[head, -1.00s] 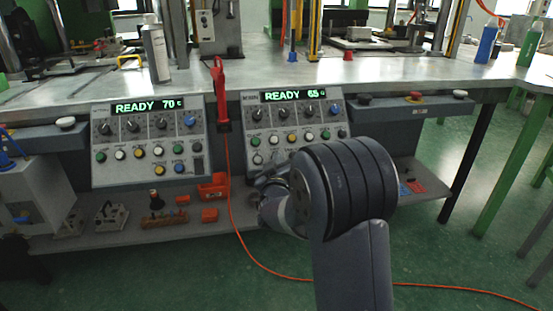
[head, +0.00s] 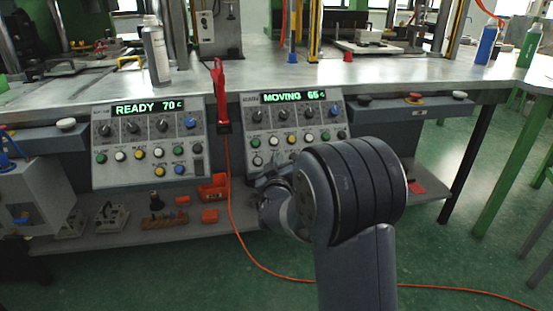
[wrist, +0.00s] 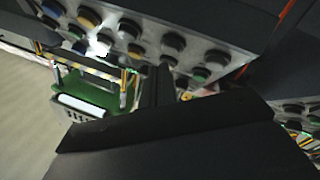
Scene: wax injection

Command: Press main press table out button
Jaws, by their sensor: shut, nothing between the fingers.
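The right control panel (head: 268,118) is a grey sloped box with knobs and rows of coloured buttons under the table edge. Its green display (head: 293,96) reads MOVING 65. The left control panel (head: 148,122) is similar and its display (head: 147,107) reads READY 70. My gripper (head: 272,181) is at the lower left of the right panel, partly hidden by my arm. In the wrist view my shut, empty gripper (wrist: 157,88) is close to the panel's button rows (wrist: 174,43). I cannot tell whether it touches a button.
A red clamp-like tool (head: 219,95) hangs between the panels, with an orange cable (head: 241,235) running down to the floor. A red stop button (head: 415,97) is on the table's right front. Small parts and red pieces (head: 210,216) lie on the lower shelf.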

